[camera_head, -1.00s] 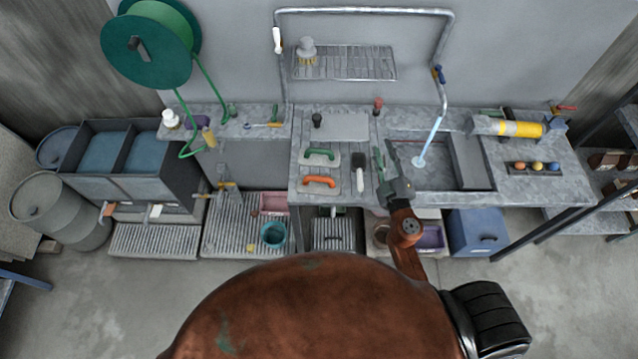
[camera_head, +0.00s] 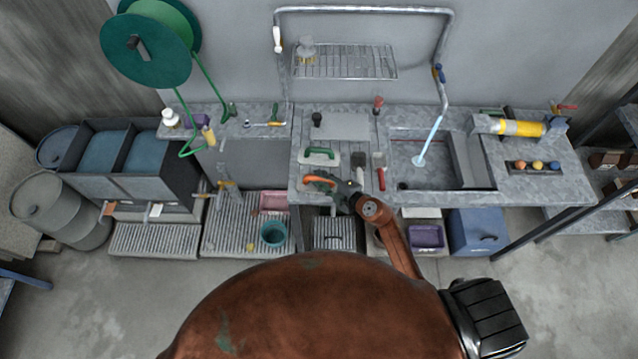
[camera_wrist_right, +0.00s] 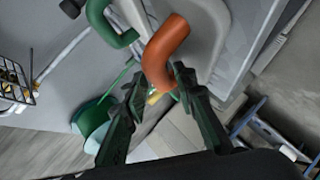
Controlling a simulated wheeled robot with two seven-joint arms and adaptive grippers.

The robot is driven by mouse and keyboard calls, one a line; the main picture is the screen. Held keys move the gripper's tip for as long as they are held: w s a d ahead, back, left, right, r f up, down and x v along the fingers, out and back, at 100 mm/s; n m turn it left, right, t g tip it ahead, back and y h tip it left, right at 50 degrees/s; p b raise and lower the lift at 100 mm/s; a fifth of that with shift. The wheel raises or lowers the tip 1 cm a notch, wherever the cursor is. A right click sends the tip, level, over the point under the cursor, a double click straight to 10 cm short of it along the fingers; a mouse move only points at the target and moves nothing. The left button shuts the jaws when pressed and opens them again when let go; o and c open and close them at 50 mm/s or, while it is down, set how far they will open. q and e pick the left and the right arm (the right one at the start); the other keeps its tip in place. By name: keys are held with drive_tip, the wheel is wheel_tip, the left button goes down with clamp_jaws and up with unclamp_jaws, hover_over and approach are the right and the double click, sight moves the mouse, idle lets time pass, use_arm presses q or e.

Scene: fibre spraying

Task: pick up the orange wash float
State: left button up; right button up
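The orange wash float's curved handle (camera_head: 318,178) shows at the front of the worktop, left of the sink. My right gripper (camera_head: 326,182) reaches it from the right and covers part of the float. In the right wrist view the orange handle (camera_wrist_right: 166,48) is large and close, with its near end between the fingertips. My right gripper's two dark fingers (camera_wrist_right: 158,84) are apart there, with a gap on either side of the handle. I cannot tell whether a finger touches it. My left gripper is in neither view.
A green-handled float (camera_head: 320,154) lies just behind the orange one. A grey tool (camera_head: 359,160) and a red-handled brush (camera_head: 380,175) lie to the right. The sink (camera_head: 425,165) with running water is further right.

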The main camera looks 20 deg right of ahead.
drive_tip(key=shift+x, duration=1.1)
clamp_jaws()
